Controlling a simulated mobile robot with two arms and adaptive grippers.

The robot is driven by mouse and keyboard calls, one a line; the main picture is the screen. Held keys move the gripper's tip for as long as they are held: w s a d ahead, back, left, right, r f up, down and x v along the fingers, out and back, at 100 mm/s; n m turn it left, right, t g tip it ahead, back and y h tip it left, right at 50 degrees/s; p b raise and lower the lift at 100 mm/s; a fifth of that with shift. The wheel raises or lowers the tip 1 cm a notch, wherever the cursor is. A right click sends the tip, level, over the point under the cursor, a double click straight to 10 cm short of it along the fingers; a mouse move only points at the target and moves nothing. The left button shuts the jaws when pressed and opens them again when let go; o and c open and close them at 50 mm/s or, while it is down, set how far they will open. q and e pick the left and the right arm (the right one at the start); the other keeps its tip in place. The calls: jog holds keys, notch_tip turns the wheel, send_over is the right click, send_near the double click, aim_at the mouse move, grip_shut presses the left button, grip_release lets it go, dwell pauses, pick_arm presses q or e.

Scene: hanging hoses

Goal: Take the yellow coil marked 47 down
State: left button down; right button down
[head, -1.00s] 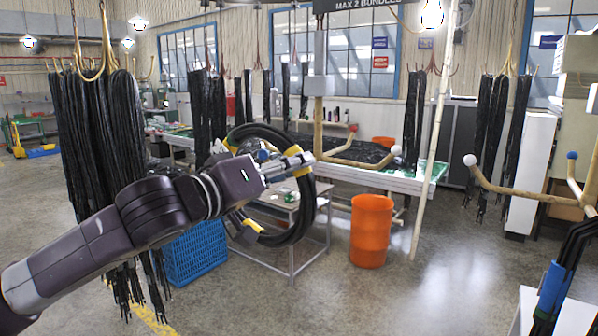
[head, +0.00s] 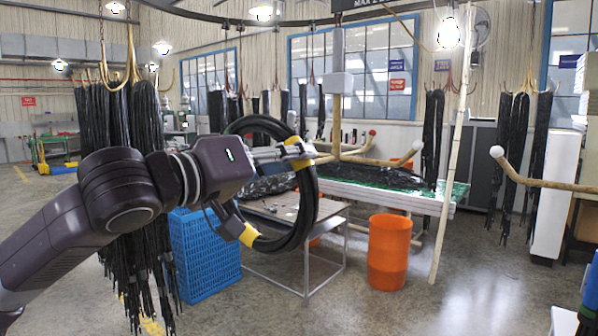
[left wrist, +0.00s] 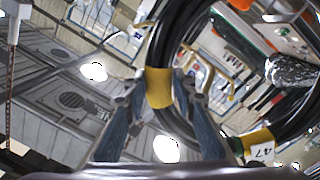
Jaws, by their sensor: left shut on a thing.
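The coil (head: 309,205) is a ring of black hose with yellow bands. It hangs upright left of the rack post in the head view. In the left wrist view a white tag reading 47 (left wrist: 262,152) sits beside a yellow band at the lower right. My left gripper (head: 300,153) is shut on the coil's upper right side at a yellow band (left wrist: 159,88). The wooden rack (head: 350,157) has upturned arms with white and red tips just right of the gripper. Whether the coil touches a rack arm is hard to tell. My right gripper is not in view.
A blue crate (head: 205,262) and a low metal table (head: 285,213) stand below the coil. An orange bin (head: 390,252) is to the right. Black hose bundles (head: 105,130) hang at left. A slanted pale pole (head: 452,150) stands right of the rack. Floor is clear at front right.

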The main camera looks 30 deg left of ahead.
pick_arm(q)
jog(key=s+b, duration=0.7)
jog(key=s, duration=0.3)
jog(key=shift+a, duration=0.4)
dwell(0.8)
